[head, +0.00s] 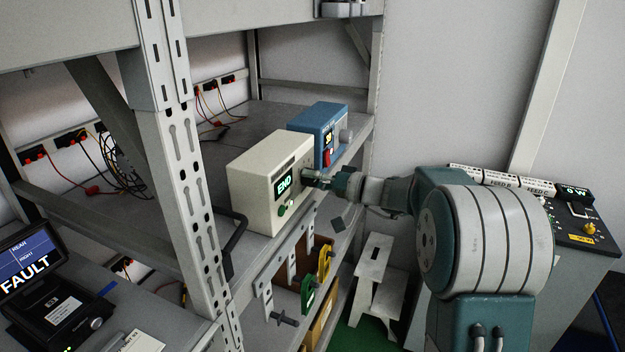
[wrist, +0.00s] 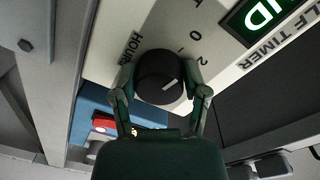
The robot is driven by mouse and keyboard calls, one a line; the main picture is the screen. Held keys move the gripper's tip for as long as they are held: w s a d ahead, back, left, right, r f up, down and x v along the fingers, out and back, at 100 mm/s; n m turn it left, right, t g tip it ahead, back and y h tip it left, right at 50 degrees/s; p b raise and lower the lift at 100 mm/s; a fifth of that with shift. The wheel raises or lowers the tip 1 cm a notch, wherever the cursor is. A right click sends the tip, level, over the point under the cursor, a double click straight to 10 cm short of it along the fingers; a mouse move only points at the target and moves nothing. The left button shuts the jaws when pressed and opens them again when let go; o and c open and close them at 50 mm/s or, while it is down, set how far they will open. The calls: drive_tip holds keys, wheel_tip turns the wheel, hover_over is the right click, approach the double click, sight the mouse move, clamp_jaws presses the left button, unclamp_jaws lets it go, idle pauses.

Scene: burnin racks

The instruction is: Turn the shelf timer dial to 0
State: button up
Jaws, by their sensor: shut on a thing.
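The shelf timer is a cream box (head: 252,196) on the middle shelf, with a green lit display (head: 285,184) reading "END". Its black round dial (wrist: 160,76) fills the middle of the wrist view, with a white pointer mark on its face. I cannot tell exactly which numeral the mark points at. My gripper (wrist: 160,88) is shut on the dial, one finger on each side. In the head view my gripper (head: 318,179) hides the dial.
A blue box (head: 317,124) with a red switch stands behind the timer on the same shelf. A perforated rack post (head: 175,150) rises to the left. A white step stool (head: 378,280) stands below.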

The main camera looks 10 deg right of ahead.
drive_tip(key=shift+f, duration=0.4)
drive_tip(key=o, duration=1.1)
drive_tip(key=shift+o, duration=0.2)
drive_tip(key=shift+r, duration=0.15)
drive_tip(key=v, duration=1.2)
drive_tip(key=shift+a, duration=0.1)
